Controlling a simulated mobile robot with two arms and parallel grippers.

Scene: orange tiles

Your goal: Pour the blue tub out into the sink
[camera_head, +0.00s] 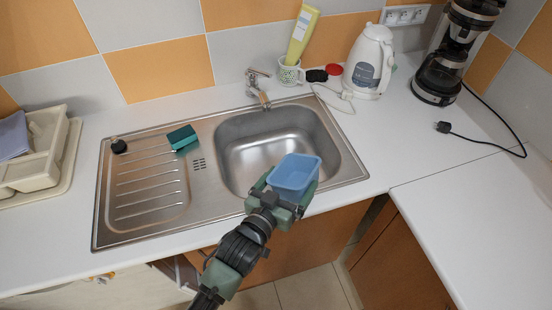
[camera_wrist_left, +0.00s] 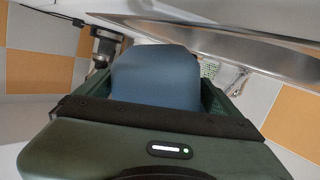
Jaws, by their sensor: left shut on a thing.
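The blue tub (camera_head: 294,173) is at the front right edge of the sink basin in the head view, above the rim, its open top facing up. My left gripper (camera_head: 283,192) is shut on the tub from the near side. The tub (camera_wrist_left: 157,78) also fills the middle of the left wrist view, between the green fingers of the gripper (camera_wrist_left: 157,100). The metal sink (camera_head: 262,155) has a basin that looks empty. The tub's contents cannot be made out. My right gripper is not in view.
A tap (camera_head: 258,88) stands behind the basin. A green sponge (camera_head: 182,137) and a black plug-like piece (camera_head: 118,146) lie on the drainboard. A kettle (camera_head: 369,62), a mug (camera_head: 290,72) and a coffee maker (camera_head: 450,55) stand behind. The right counter (camera_head: 470,210) is mostly clear.

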